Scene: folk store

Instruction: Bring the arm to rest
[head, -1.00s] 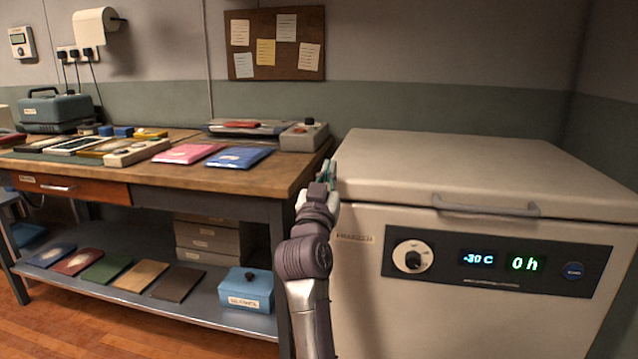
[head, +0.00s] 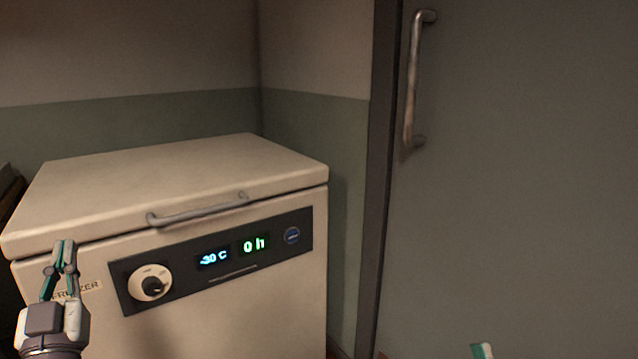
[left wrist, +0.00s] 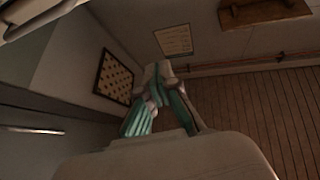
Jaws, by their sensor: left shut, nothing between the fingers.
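My left gripper (head: 65,245) is at the lower left of the head view, pointing up, in front of the freezer's left front corner. Its teal and grey fingers are closed together with nothing between them. It also shows in the left wrist view (left wrist: 162,72), with its fingers together. A small teal and white tip (head: 482,351) at the bottom edge of the head view looks like part of my right gripper. The rest of it is cut off, so its jaws cannot be judged.
A cream chest freezer (head: 170,175) stands at the left with its lid down, its displays showing -30 C and 0 h. A grey door (head: 520,170) with a long metal handle (head: 411,85) fills the right. The left wrist view shows wooden floor (left wrist: 270,110) and a checkered wall panel (left wrist: 114,78).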

